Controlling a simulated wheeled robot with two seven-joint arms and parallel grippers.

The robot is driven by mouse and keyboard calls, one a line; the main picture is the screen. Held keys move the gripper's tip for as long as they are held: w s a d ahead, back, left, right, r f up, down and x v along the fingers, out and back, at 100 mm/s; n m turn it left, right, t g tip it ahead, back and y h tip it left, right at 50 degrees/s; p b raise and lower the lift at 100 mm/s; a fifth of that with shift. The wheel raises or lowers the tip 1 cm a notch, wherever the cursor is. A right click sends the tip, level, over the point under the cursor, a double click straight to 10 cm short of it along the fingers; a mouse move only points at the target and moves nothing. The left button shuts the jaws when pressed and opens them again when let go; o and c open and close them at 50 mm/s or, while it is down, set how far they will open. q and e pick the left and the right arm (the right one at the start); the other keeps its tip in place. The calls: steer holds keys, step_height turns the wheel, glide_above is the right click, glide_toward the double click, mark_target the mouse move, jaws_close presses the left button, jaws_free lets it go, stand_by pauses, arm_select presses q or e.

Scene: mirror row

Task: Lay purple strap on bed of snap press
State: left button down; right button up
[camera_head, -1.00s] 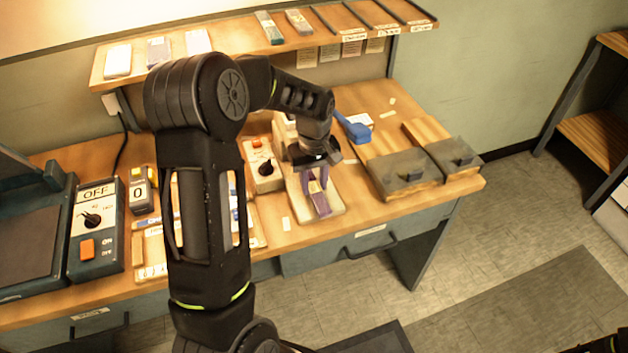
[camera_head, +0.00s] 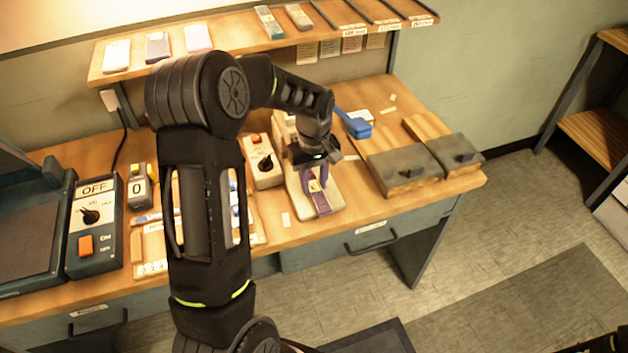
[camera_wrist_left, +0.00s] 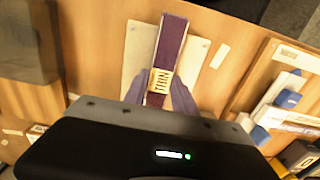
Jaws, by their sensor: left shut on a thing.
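My left gripper (camera_head: 316,182) is shut on the purple strap (camera_head: 321,203) over the pale bed (camera_head: 336,204) of the snap press. In the left wrist view the strap (camera_wrist_left: 172,42) runs lengthwise over the bed (camera_wrist_left: 138,46), with a cream label on it between the fingertips of the gripper (camera_wrist_left: 160,88). I cannot tell whether the strap touches the bed. The press's rear part is partly hidden behind my gripper. My right gripper is not clearly in view; only a dark piece shows at the lower right corner.
A control box with a knob (camera_head: 263,162) stands left of the press. A blue-handled tool (camera_head: 355,126) and two grey-fronted wooden blocks (camera_head: 405,172) lie to the right. A shelf (camera_head: 262,42) runs above the back of the bench. A tray with several items is on the left.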

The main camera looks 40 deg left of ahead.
mark_target(314, 186)
arm_select(q)
steer(key=c, duration=0.9)
jaws_free()
steer(key=shift+c, duration=0.2)
steer(key=shift+r+b, duration=0.45)
steer(key=shift+r, duration=3.4)
